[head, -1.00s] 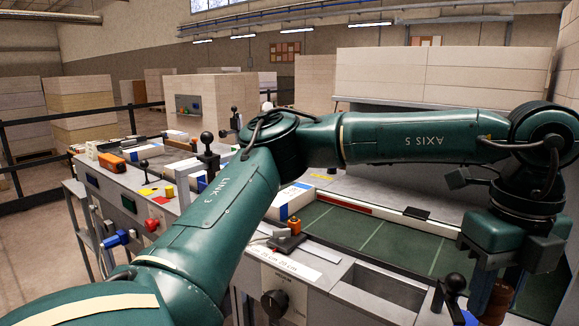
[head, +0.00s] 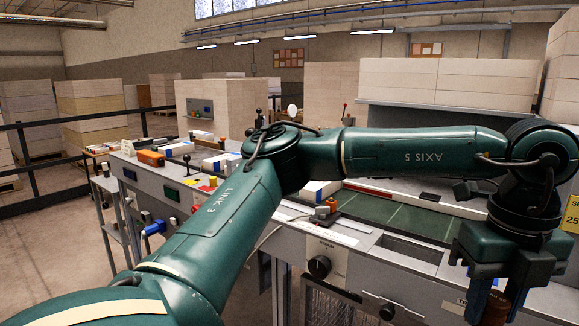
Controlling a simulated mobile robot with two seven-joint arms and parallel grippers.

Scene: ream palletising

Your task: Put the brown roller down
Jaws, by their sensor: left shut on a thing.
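My left arm reaches across the head view from the left, and its gripper (head: 495,297) hangs down at the lower right. It is shut on the brown roller (head: 496,308), which shows as a dark brown upright piece between the fingers. The fingers cover part of the roller, and its lower end is cut off by the picture's bottom edge. The gripper hangs in front of the machine's front panel in the picture. I cannot tell whether the roller touches anything. My right gripper is not in view.
A long grey machine bench (head: 345,280) with a green bed (head: 400,217) runs across the middle. An orange block (head: 151,158) lies on its left part. A black knob (head: 319,266) sticks out in front. A dark rail (head: 30,160) and paper stacks stand behind. Floor is free at lower left.

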